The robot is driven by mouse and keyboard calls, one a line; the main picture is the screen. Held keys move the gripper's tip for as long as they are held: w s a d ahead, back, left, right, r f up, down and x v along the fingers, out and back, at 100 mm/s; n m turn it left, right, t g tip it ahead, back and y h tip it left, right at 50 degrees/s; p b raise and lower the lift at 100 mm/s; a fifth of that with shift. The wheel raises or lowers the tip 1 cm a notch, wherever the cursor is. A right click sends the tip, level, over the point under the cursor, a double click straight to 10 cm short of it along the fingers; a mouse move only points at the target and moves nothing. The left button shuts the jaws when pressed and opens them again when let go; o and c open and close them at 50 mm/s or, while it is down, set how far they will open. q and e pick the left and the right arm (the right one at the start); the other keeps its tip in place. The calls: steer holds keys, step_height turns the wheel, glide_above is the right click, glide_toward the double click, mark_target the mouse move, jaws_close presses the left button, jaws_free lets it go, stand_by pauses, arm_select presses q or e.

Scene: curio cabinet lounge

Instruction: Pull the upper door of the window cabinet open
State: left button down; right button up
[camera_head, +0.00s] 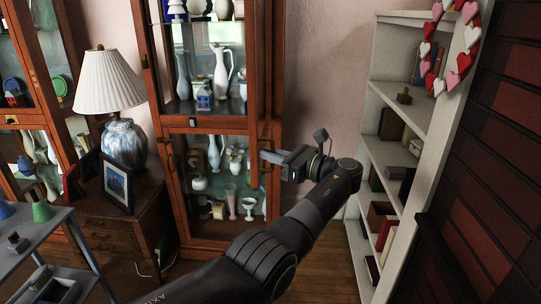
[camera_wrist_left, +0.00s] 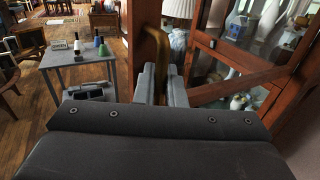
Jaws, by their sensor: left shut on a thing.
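The tall wooden cabinet (camera_head: 210,123) with glass fronts stands in the middle of the head view, an upper section over a lower one. Its upper door (camera_head: 277,70) appears swung outward at the right side and shows narrow, nearly edge-on. My left gripper (camera_head: 266,157) reaches in from the right at the bottom of this door. In the left wrist view its fingers (camera_wrist_left: 160,85) are shut on a brass-coloured handle (camera_wrist_left: 160,42) in front of a wooden upright (camera_wrist_left: 139,40). The handle is mostly hidden in the head view. My right gripper is not in view.
A lamp (camera_head: 108,85) and framed picture (camera_head: 117,184) stand on a wooden chest (camera_head: 150,200) left of the cabinet. A grey table (camera_head: 35,235) is at lower left. A white bookshelf (camera_head: 398,150) stands right. Vases (camera_head: 220,75) fill the shelves.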

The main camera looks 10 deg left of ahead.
arm_select(q)
steer(key=shift+s+f, duration=0.1)
steer(key=shift+f, duration=0.3)
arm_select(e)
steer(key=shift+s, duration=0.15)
arm_select(q)
steer(key=c, duration=1.8)
jaws_free()
steer(key=shift+o, duration=0.8)
steer(key=shift+r, duration=0.25)
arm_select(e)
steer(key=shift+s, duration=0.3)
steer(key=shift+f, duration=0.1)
